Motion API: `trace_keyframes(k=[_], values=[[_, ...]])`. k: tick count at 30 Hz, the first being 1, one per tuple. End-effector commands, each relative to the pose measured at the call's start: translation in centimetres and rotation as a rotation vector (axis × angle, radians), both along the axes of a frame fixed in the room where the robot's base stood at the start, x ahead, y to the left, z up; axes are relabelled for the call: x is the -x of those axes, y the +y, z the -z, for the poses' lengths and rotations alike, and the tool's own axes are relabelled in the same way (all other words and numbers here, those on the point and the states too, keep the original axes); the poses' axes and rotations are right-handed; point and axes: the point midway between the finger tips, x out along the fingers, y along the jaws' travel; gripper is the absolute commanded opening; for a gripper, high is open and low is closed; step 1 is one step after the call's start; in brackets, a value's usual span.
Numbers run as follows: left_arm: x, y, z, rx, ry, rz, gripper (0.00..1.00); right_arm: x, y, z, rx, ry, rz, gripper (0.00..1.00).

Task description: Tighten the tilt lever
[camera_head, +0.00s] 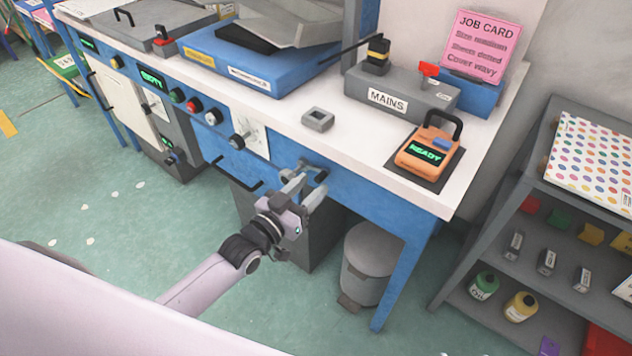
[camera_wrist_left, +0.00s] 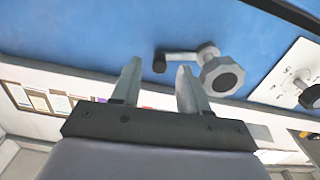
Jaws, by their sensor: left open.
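The tilt lever (camera_head: 319,174) is on the blue front panel below the bench top. In the left wrist view it has a grey knobbed hub (camera_wrist_left: 222,75) with a short arm running left to a dark end (camera_wrist_left: 160,63). My left gripper (camera_head: 304,184) is in front of the lever, with its fingers hiding part of it. In the left wrist view my left gripper (camera_wrist_left: 158,66) is open, and the lever's dark end shows between the fingertips. Nothing is held, and I cannot tell whether the fingers touch the lever. My right gripper is not in view.
A round knob on a white dial plate (camera_head: 250,138) is left of the lever; it also shows in the wrist view (camera_wrist_left: 311,96). A black bar handle (camera_head: 250,187) is below. A grey bin (camera_head: 371,262) stands under the bench. An orange READY device (camera_head: 425,150) sits on top.

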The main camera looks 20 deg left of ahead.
Motion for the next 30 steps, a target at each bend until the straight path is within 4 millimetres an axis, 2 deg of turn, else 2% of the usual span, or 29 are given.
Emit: trace_keyframes(k=[6, 17, 19, 21, 22, 30], values=[[-2.0, -0.8, 0.0, 0.0, 0.001, 0.001, 0.44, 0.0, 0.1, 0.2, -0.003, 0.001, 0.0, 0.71], [-2.4, -0.9, 0.0, 0.0, 0.001, 0.001, 0.44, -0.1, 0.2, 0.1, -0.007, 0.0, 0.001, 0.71], [-2.4, -0.9, 0.0, 0.0, 0.001, 0.001, 0.28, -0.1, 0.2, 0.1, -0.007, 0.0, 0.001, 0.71], [-2.4, -0.9, 0.0, 0.0, 0.001, 0.001, 0.05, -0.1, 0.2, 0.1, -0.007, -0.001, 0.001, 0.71], [-2.4, -0.9, 0.0, 0.0, 0.001, 0.001, 0.0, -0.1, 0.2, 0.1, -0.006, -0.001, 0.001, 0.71], [-2.3, -0.9, 0.1, -0.009, -0.002, 0.001, 0.0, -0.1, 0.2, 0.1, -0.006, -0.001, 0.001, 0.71]])
